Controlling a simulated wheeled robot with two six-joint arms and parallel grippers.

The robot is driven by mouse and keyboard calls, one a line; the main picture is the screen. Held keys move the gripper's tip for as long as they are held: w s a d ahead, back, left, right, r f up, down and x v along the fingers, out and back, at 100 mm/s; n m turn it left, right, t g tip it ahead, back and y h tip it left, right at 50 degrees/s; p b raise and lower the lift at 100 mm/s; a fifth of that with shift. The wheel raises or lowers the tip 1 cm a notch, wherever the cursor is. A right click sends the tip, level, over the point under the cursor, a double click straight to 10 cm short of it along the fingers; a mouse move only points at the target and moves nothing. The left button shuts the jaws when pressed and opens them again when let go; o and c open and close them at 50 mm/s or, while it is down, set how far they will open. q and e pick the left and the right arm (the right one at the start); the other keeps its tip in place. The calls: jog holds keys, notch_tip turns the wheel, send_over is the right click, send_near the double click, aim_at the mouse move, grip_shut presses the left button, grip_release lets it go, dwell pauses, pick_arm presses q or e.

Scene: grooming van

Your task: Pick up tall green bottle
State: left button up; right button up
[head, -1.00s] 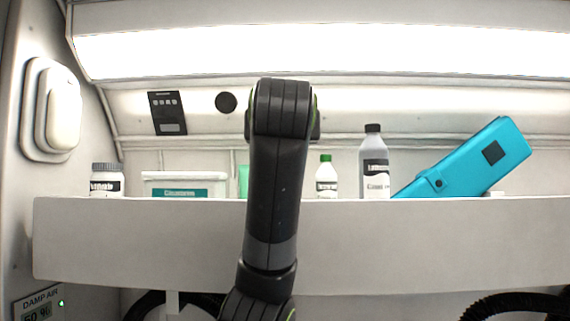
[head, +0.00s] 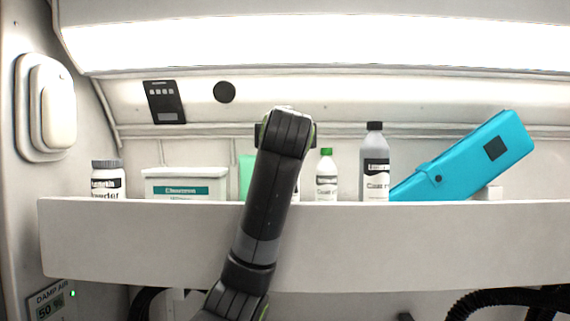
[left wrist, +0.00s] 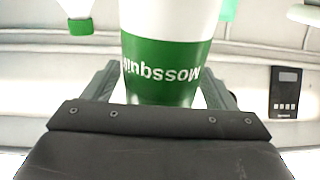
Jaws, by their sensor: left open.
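In the left wrist view, a white and green bottle (left wrist: 165,70) with upside-down lettering on its green band stands close in front of my left gripper (left wrist: 160,80). The two fingers show on either side of it, open. I cannot tell whether they touch it. In the head view my left arm hides nearly all of this bottle and also hides the fingers. A pale green item (head: 246,175) shows just left of the arm. A small white bottle with a green cap (head: 326,176) stands right of it. My right gripper is out of view.
The shelf (head: 400,240) has a raised front lip. On it are a white jar (head: 107,180), a white box (head: 185,185), a grey bottle with a black cap (head: 375,160) and a tilted turquoise case (head: 465,160). A bright lamp panel (head: 300,45) hangs above.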

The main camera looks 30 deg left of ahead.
pick_arm(q)
jog(key=shift+w+a, duration=0.15)
jog(key=shift+w, duration=0.1)
jog(key=shift+c, duration=0.9)
jog(key=c, duration=1.4)
jog(key=shift+c, duration=0.6)
jog(key=shift+r, duration=0.1)
